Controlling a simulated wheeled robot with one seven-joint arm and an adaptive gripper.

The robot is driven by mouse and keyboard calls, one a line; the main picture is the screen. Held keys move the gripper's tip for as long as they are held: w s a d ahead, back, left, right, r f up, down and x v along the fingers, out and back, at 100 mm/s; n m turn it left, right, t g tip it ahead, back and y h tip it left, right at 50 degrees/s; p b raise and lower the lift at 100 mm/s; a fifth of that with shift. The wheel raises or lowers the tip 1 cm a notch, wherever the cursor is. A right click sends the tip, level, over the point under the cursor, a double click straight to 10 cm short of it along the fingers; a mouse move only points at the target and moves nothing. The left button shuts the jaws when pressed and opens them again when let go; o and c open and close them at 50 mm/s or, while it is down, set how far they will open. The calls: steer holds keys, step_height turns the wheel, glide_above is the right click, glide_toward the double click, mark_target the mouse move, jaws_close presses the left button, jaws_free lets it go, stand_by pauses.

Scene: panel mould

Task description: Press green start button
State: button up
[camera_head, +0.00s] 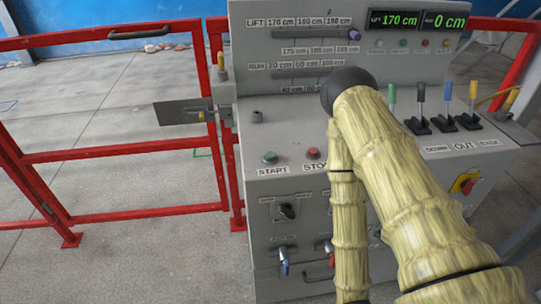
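The green start button (270,157) sits on the sloping ledge of the grey control panel (262,215), above a START label (272,171). It is in clear view with nothing over it. A red button (313,153) is just to its right, above a STOP label that my arm partly covers. My arm rises from the lower right to a dark joint in front of the panel, then runs down out of the bottom of the picture. My gripper is not in view.
Several coloured levers (447,105) stand on the ledge at right. A red-and-yellow switch (464,184) is on the right front. Knobs and small handles are on the lower front. Red railings (130,150) stand at left. The space before the start button looks clear.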

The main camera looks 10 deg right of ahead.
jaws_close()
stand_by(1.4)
